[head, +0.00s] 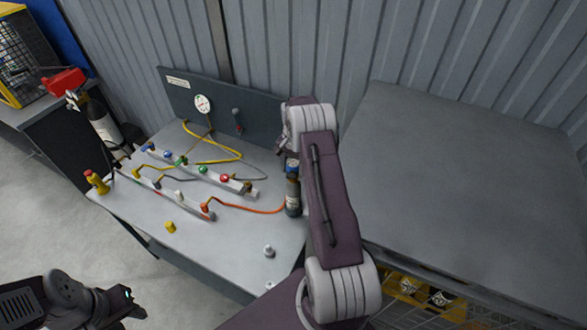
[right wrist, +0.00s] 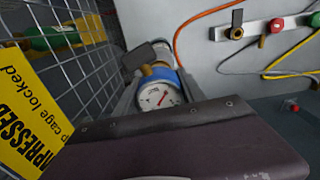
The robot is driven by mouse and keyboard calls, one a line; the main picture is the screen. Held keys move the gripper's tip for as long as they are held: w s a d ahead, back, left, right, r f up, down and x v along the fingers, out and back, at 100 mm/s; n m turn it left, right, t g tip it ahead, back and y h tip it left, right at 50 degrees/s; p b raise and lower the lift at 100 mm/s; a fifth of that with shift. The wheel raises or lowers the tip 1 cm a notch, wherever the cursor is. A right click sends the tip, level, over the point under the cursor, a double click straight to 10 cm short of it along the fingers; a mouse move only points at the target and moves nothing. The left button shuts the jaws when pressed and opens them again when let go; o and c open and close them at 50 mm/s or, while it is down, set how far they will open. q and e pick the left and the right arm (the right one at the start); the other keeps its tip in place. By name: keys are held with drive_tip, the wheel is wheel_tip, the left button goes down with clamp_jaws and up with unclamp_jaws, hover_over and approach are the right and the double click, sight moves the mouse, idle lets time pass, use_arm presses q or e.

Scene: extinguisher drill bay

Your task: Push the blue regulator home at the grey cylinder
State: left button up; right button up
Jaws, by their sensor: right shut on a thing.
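The blue regulator (right wrist: 158,76) shows in the right wrist view with a white round dial facing the camera. My right gripper (right wrist: 156,92) is shut on it, one grey finger on each side. In the head view a bit of the blue regulator (head: 291,163) shows just above the small cylinder (head: 293,198), which stands upright on the bench with a pale label. My right arm hides much of this spot, and I cannot tell whether the regulator is fully seated. My left gripper (head: 123,303) is at the lower left, away from the bench; its jaw opening is unclear.
The bench (head: 240,252) carries manifold bars with coloured knobs, an orange hose (head: 245,208) and a yellow hose (head: 228,157). A wire cage (right wrist: 75,55) with a yellow sign (right wrist: 25,110) is close at the left in the wrist view. A large grey top (head: 460,190) lies at the right.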

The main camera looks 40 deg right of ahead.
drive_tip(key=shift+f+b, duration=0.6)
drive_tip(key=shift+f, duration=0.2)
idle(0.4)
drive_tip(key=o, duration=1.5)
drive_tip(key=shift+r, duration=0.1)
drive_tip(key=shift+r, duration=0.15)
wheel_tip(320, 180, up, 8)
drive_tip(key=b, duration=0.3)
drive_tip(key=shift+r, duration=0.4)
drive_tip(key=shift+f, duration=0.1)
